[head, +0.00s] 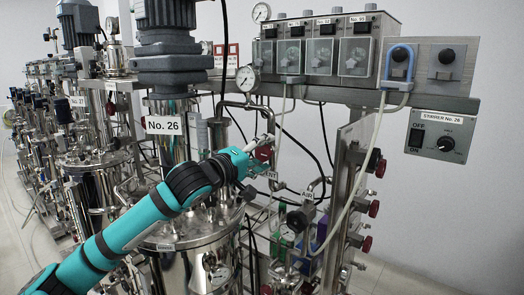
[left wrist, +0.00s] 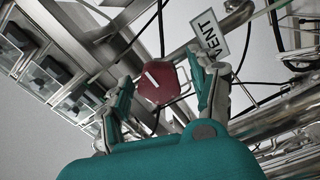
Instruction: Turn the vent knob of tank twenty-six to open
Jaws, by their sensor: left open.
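The tank labelled No. 26 (head: 164,125) is a steel vessel with a grey stirrer motor above it, in the middle of the head view. Its red vent knob (head: 264,153) sits beside a VENT tag, at the tip of my left gripper (head: 245,160). In the left wrist view the vent knob (left wrist: 160,82) is dark red with a white mark and lies between the two open fingers of my left gripper (left wrist: 160,95). I cannot tell whether either finger touches it. The VENT tag (left wrist: 210,35) is just beyond the right finger. My right gripper is not in view.
Pump heads with numbered boxes (head: 325,50) stand on a shelf above. A stirrer switch box (head: 440,135) is at right. The AIR tag (head: 307,195) and its dark knob are below right. Steel pipes, hoses and a pressure gauge (head: 246,78) crowd around the vent.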

